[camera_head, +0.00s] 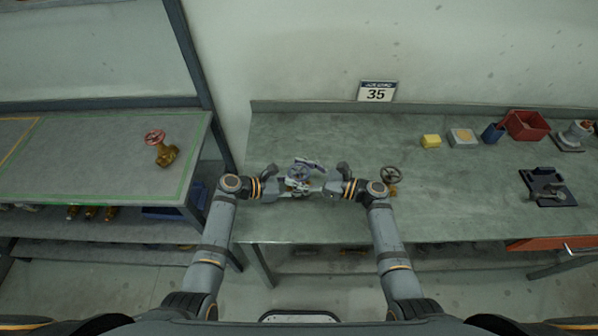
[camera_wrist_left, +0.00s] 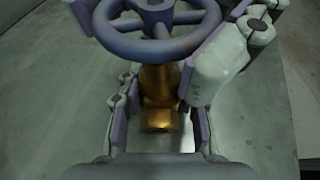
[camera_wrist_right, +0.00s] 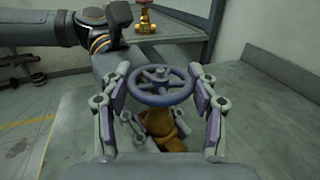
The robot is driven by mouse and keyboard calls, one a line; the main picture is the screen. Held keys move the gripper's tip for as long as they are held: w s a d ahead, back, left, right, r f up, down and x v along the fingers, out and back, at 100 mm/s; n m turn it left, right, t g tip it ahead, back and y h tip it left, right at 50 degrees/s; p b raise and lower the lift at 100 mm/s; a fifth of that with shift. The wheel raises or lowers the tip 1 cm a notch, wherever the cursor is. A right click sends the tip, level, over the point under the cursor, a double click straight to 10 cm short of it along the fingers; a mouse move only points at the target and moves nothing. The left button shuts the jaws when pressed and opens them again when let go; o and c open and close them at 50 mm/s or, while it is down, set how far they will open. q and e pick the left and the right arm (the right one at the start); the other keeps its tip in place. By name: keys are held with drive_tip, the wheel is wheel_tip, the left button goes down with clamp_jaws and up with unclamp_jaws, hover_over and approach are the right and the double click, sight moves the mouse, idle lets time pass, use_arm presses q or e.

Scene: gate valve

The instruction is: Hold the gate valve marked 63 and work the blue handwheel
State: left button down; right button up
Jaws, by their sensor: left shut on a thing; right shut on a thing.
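The gate valve with the blue handwheel (camera_head: 299,172) stands at the workbench's front, between my two grippers. In the left wrist view its brass body (camera_wrist_left: 160,115) sits between the jaws of my left gripper (camera_wrist_left: 160,98), which is shut on it below the wheel. In the right wrist view the blue handwheel (camera_wrist_right: 160,86) lies between the fingers of my right gripper (camera_wrist_right: 162,88), shut on the wheel. The brass body (camera_wrist_right: 165,133) shows below, partly hidden. No mark 63 is legible. The sign (camera_head: 377,92) on the bench reads 35.
A valve with a dark red handwheel (camera_head: 391,175) stands just beside my right wrist. A red-wheeled valve (camera_head: 162,148) stands on the left table. A yellow block (camera_head: 431,141), a red bin (camera_head: 526,125) and a black fixture (camera_head: 547,187) lie right. The bench middle is clear.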

drive_tip(key=shift+c, duration=1.2)
drive_tip(key=m+t+h, duration=0.1)
drive_tip(key=m+t, duration=0.1)
drive_tip(key=shift+s+t, duration=0.1)
drive_tip(key=shift+t, duration=0.2)
drive_tip(key=m+t+h, duration=0.2)
drive_tip(key=t, duration=0.1)
drive_tip(key=shift+m+h, duration=0.3)
drive_tip(key=shift+h, duration=0.1)
drive_tip(key=o, duration=1.2)
drive_tip(key=shift+c, duration=0.2)
drive_tip(key=shift+d, duration=0.1)
drive_tip(key=v, duration=1.1)
drive_tip(key=shift+s+d, duration=0.25)
drive_tip(key=shift+s, duration=0.1)
